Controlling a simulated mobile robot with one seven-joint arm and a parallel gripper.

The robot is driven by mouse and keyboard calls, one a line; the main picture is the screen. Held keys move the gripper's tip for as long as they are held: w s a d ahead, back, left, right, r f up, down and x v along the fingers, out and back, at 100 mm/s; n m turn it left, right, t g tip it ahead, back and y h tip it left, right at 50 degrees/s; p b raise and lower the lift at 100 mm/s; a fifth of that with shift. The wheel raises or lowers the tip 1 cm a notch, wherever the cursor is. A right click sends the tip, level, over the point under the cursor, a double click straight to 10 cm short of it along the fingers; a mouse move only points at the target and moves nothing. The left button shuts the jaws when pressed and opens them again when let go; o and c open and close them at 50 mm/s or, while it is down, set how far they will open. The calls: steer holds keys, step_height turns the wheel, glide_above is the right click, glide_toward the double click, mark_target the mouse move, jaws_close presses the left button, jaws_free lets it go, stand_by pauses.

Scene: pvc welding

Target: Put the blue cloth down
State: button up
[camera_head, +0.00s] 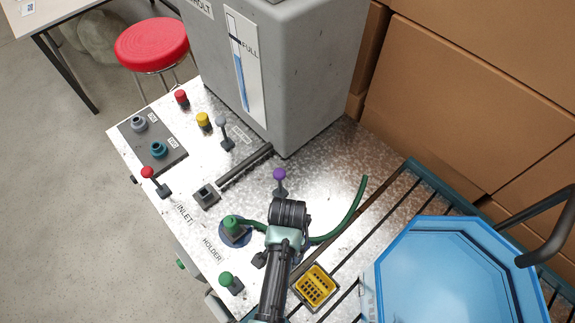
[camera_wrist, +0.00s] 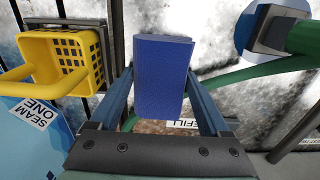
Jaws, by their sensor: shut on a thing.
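The blue cloth (camera_wrist: 160,75) shows in the wrist view as a folded, block-like piece between the two fingers. My gripper (camera_wrist: 158,100) is shut on it, with one finger on each side. In the head view my gripper (camera_head: 287,238) is over the metal worktop (camera_head: 330,160), just right of the green knob on its round blue base. My arm hides the cloth in that view. I cannot tell whether the cloth touches the surface below.
A small yellow basket (camera_head: 315,287) stands right of my gripper; it also shows in the wrist view (camera_wrist: 62,60). A green hose (camera_head: 350,215) curves behind my gripper. A purple-topped lever (camera_head: 280,176) stands close behind. A large blue octagonal lid (camera_head: 450,270) lies at right.

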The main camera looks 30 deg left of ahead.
steer(key=shift+f, duration=0.1)
steer(key=o, duration=1.3)
